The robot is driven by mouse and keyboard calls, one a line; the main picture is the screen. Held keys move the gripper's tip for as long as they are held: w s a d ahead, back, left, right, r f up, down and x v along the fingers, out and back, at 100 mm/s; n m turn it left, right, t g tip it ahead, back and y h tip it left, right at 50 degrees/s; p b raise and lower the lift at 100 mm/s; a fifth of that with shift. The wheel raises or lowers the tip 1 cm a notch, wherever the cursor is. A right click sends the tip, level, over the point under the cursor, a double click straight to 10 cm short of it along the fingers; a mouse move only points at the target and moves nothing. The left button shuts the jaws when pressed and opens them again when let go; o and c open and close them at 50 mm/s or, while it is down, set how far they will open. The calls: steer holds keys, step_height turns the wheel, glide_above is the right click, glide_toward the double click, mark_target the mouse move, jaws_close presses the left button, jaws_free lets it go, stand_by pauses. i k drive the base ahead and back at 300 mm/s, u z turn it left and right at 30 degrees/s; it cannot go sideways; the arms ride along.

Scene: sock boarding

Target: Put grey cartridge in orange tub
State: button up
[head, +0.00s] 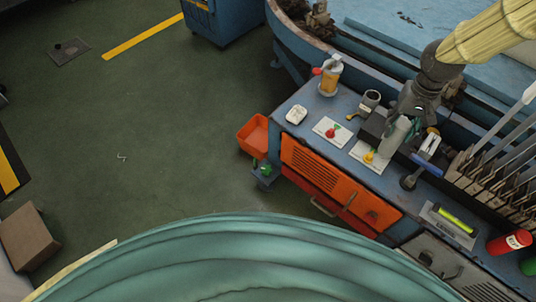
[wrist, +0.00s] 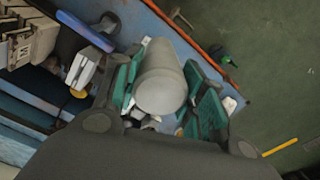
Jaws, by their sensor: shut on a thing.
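The grey cartridge (head: 394,138) is a pale grey cylinder above the right part of the blue bench top in the head view. My gripper (head: 410,130) is shut on it. In the wrist view the cartridge (wrist: 160,82) lies between the green finger pads of my gripper (wrist: 163,95), with its rounded end toward the camera. The orange tub (head: 252,138) hangs beside the left end of the bench, well to the left of my gripper. Its inside shows only partly, and I cannot make it out in the wrist view.
A slotted rack (head: 480,183) is at right. Open green floor lies left.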

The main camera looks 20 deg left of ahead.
mark_target(261, 142)
steer(key=u, duration=2)
steer(key=i, duration=1.5)
steer(key=z, duration=1.65)
